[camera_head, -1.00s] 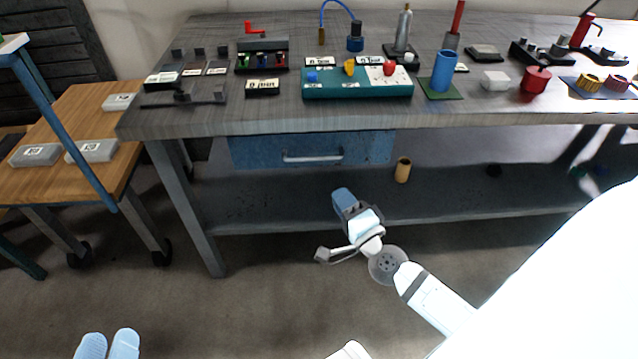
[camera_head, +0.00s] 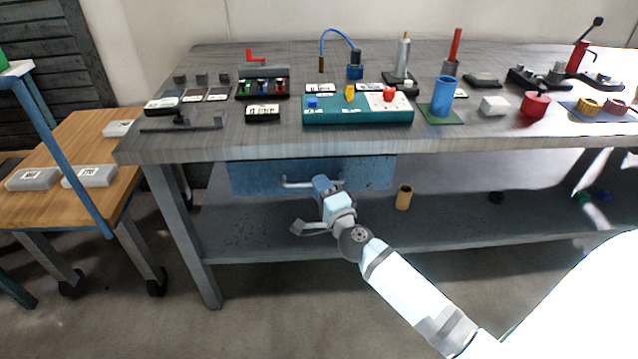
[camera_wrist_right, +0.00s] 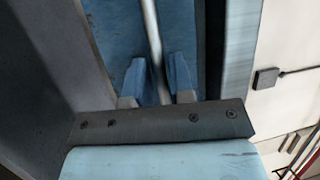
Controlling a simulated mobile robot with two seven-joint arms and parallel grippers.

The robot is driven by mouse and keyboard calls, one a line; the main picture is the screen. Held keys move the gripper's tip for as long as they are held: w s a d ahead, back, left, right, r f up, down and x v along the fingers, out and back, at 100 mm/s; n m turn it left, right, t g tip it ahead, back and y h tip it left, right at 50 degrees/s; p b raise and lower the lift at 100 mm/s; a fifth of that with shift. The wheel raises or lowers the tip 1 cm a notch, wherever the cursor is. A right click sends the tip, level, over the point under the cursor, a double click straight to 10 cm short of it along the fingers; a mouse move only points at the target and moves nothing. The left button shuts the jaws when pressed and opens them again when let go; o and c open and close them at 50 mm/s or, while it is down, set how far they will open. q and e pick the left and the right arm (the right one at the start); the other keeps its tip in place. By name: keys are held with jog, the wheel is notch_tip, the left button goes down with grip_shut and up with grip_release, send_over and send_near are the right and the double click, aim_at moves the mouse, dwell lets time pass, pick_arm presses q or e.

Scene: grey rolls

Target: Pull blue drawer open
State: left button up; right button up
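The blue drawer (camera_head: 255,178) hangs under the workbench top, and its front looks flush and shut. Its metal handle (camera_head: 297,183) is partly hidden by my right gripper (camera_head: 322,185), which is at the right part of the handle. In the right wrist view, the handle bar (camera_wrist_right: 152,35) runs between the two blue fingers of the right gripper (camera_wrist_right: 156,75). The fingers stand apart with a narrow gap beside the bar, so they do not look closed on it. My left gripper is out of view.
The workbench (camera_head: 215,150) carries several tools and blocks on top. An orange-brown cylinder (camera_head: 404,197) stands on the lower shelf (camera_head: 470,225), right of my right gripper. A wooden cart (camera_head: 95,150) stands at left. The floor before the bench is clear.

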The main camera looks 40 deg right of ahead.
jog(key=shift+w+d+r, duration=0.1)
jog(key=shift+w, duration=0.55)
grip_shut()
